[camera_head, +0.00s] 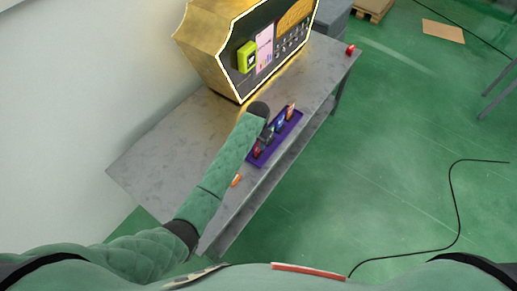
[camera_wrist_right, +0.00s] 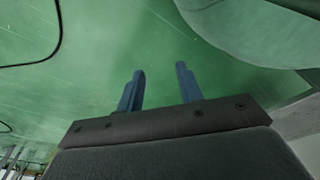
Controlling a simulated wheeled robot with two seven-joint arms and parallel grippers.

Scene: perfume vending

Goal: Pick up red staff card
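A purple tray (camera_head: 262,159) lies on the grey table and holds several small items. A small red item (camera_head: 257,150) is at its near end; I cannot tell whether it is the red staff card. My left gripper (camera_head: 267,137) is over the tray's near half, close beside the red item, and partly hides the contents. Its fingers are too small to show whether they are open or hold anything. In the right wrist view, my right gripper (camera_wrist_right: 160,70) has its two blue fingers apart, with only green floor between them.
A gold vending machine (camera_head: 207,52) with a dark front and a yellow-green box (camera_head: 246,57) stands on the table (camera_head: 165,143). A red object (camera_head: 350,49) sits at the far table corner. An orange item (camera_head: 236,181) lies by my left forearm. Open floor lies right, with a black cable.

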